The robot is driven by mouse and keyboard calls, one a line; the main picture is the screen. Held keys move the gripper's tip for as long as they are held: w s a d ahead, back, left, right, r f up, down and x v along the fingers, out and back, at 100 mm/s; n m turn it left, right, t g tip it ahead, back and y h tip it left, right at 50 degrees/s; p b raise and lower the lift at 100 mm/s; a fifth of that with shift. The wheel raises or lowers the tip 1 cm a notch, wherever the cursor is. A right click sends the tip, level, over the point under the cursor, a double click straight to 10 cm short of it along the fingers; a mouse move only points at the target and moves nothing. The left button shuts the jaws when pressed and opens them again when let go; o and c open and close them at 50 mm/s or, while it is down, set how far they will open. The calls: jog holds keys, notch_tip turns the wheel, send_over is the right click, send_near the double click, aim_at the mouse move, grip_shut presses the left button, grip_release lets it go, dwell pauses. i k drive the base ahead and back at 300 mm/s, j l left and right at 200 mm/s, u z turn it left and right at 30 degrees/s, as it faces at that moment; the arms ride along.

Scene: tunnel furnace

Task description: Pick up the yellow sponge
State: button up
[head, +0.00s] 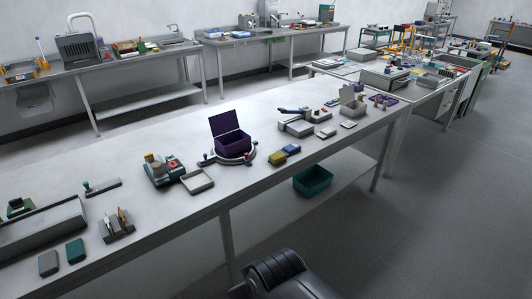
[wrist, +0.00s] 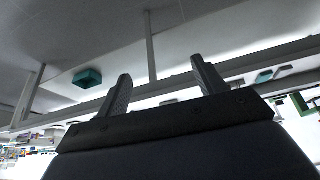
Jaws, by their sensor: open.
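The yellow sponge (head: 292,149) is a small yellow block in the head view. It lies near the front edge of the long grey bench (head: 340,151), right of the purple open box (head: 233,146).
A teal bin (head: 313,180) stands on the shelf under the bench; it also shows in the wrist view (wrist: 87,77). A grey tray (head: 197,181) and a grey clamp-like tool (head: 297,125) are on the bench. The floor right of the bench is clear.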

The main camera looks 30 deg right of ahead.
aim_at(277, 158)
jog(key=i+l+z, duration=0.45)
jog(key=i, duration=0.4)
jog(key=i+z, duration=0.45)
jog(key=i, duration=0.4)
